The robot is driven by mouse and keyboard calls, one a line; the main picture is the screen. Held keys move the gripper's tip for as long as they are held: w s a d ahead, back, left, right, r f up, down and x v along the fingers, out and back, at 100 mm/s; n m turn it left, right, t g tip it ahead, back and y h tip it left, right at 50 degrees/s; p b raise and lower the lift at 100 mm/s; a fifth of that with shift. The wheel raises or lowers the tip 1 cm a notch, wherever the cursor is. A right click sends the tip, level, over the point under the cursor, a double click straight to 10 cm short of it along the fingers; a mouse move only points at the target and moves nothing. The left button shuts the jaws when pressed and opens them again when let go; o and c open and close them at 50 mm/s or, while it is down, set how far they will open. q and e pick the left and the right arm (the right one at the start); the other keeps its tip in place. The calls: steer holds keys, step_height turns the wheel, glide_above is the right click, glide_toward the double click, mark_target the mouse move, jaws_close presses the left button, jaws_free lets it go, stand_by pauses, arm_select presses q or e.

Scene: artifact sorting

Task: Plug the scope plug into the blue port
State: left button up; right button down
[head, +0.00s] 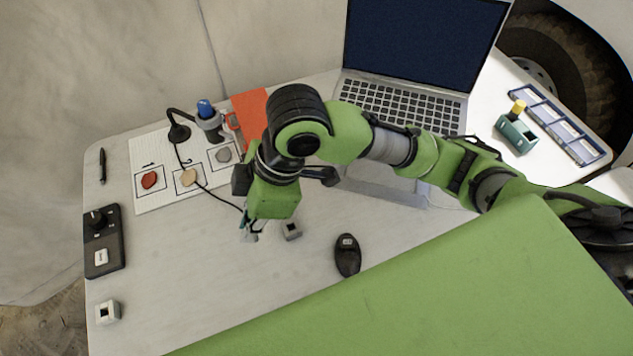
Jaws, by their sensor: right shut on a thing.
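My right gripper (250,234) points down over the middle left of the table, shut on the scope plug at the end of a thin black cable (222,199). The plug is mostly hidden by the gripper, and its tilt cannot be told. The cable runs back to the small black scope (179,131) on the white sheet. A small grey block (291,229) with a dark opening sits just right of the gripper. A similar pale block (107,311) stands at the table's front left. I cannot make out a blue port on either block. My left gripper is not in view.
An open laptop (409,103) stands at the back, partly behind my right arm. A black mouse-like device (347,256) lies right of the grey block. A black control box (103,242) is at the left edge. The white sheet (152,202) holds several stones.

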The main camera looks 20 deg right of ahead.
steer(key=w+d+f, duration=0.2)
steer(key=w+f, duration=0.1)
steer(key=f, duration=0.1)
steer(key=w+d+f+p, duration=0.1)
steer(key=w+d+f, duration=0.2)
steer(key=w+f, duration=0.1)
steer(key=w+d+f, duration=0.3)
steer(key=w+f, duration=0.1)
steer(key=shift+d+p, duration=0.15)
steer(key=shift+p, duration=0.2)
steer(key=shift+f, duration=0.45)
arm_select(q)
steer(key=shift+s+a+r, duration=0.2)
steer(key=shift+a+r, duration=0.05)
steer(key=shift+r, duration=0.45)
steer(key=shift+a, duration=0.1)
arm_select(e)
steer(key=shift+f, duration=0.1)
steer(key=c, duration=2.1)
jaws_free()
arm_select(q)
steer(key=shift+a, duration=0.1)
